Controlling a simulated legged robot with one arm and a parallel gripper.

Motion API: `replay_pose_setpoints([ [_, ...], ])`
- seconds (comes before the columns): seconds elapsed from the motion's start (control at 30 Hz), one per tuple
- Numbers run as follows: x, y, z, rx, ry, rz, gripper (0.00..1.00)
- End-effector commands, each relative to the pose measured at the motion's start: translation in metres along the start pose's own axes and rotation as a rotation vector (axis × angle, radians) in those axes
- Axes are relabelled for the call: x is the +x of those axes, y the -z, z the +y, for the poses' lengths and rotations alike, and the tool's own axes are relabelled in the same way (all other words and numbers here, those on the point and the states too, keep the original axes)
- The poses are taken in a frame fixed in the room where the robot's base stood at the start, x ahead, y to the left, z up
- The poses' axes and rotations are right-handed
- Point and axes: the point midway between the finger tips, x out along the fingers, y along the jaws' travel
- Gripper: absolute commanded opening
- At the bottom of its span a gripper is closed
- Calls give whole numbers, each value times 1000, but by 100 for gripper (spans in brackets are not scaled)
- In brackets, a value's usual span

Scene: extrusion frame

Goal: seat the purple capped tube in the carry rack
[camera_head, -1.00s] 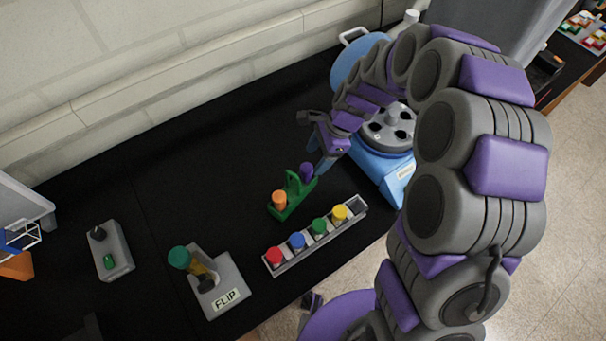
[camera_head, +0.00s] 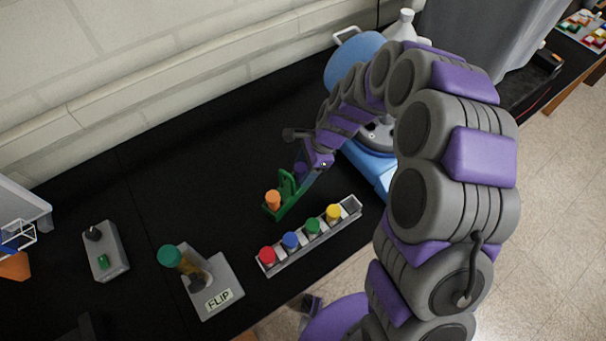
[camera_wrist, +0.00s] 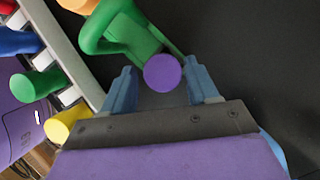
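The purple capped tube (camera_wrist: 162,72) shows in the wrist view as a round purple cap seen from above; its body is hidden below. In the head view its cap (camera_head: 300,168) is partly covered by my gripper. It stands at the right end of the green carry rack (camera_head: 286,187), which also shows in the wrist view (camera_wrist: 102,47). How deep the tube sits cannot be seen. My gripper (camera_wrist: 160,66) has its two blue fingers apart, one on each side of the purple cap, with visible gaps. An orange capped tube (camera_head: 272,200) stands at the rack's left end.
A grey tray (camera_head: 306,242) with red, blue, green and yellow capped tubes lies close in front of the rack. A blue centrifuge (camera_head: 368,168) stands behind my arm. A FLIP stand (camera_head: 217,292) and a grey switch box (camera_head: 105,252) are at left. The black bench behind the rack is clear.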

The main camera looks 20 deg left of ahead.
Motion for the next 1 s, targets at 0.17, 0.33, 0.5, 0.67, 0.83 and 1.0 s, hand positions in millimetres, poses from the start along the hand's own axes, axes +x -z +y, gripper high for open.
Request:
replay_pose_setpoints([
  [0.17,4,-4,-3,-1,-3,5,41],
  [0.33,4,-5,-3,0,-4,6,25],
  [0.5,3,-3,-2,-1,-5,3,13],
  [0.67,2,-1,-1,-1,-5,2,8],
  [0.83,-1,-4,-2,-1,-4,3,8],
  [1.0,-19,-13,-3,-1,0,5,8],
])
